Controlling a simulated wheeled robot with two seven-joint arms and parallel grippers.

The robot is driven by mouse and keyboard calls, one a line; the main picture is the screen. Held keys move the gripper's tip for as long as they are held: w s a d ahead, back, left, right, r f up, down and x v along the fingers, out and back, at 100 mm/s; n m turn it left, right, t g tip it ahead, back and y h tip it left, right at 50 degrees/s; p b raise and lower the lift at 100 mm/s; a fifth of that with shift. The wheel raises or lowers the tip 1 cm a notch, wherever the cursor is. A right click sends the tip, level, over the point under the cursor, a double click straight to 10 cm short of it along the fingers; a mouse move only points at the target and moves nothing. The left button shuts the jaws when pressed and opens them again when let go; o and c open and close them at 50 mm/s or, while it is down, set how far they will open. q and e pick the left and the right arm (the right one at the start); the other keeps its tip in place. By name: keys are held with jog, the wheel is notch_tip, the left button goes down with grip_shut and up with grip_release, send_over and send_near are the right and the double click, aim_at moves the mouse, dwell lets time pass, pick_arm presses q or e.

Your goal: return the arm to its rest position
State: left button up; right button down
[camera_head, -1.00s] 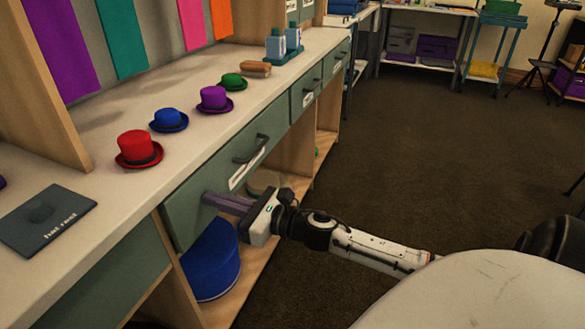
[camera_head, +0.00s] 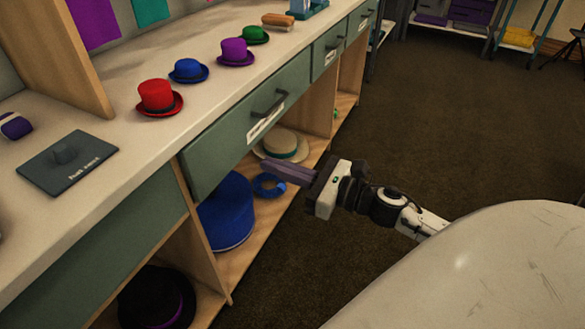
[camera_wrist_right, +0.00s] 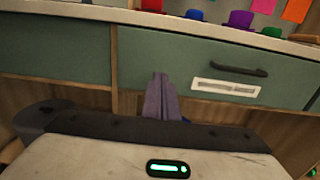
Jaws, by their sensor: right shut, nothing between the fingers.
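My right gripper (camera_head: 289,171) is shut and empty. It points left, in front of the counter's lower shelf opening and below the green drawer with the dark handle. In the right wrist view its closed fingers (camera_wrist_right: 161,98) show in front of the green drawer front (camera_wrist_right: 205,66). The right arm (camera_head: 390,208) reaches in from the lower right of the head view. My left gripper is not in view.
Below stand a big blue hat (camera_head: 227,212), a cream hat (camera_head: 285,144) and a black hat. Brown floor (camera_head: 440,120) is clear to the right.

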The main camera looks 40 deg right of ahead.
jog(key=shift+v, duration=1.7)
